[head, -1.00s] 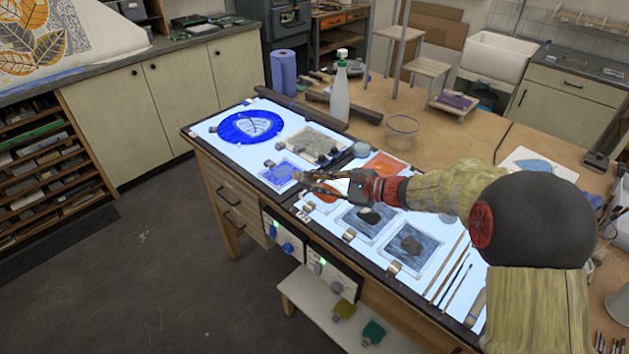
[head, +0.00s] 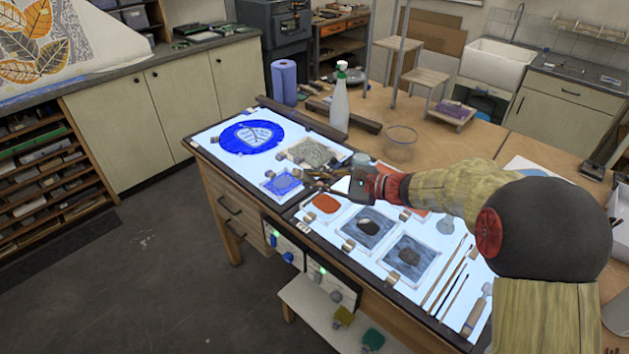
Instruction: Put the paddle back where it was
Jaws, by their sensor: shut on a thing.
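My gripper (head: 318,181) is above the lit panel (head: 285,205), between the small blue pane (head: 281,184) and the orange piece (head: 327,203). Its fingers point left and are shut on the paddle. The paddle is small and dark here, mostly lost among the fingers, so its shape and tilt are hard to tell. I cannot tell how high it is above the panel.
A round blue leaf pane (head: 253,136) lies at the panel's far left. A spray bottle (head: 340,103) and a glass bowl (head: 401,143) stand behind. Grey panes (head: 408,258) and brushes (head: 453,290) lie at the right. A wooden-handled tool (head: 476,311) lies near the right edge.

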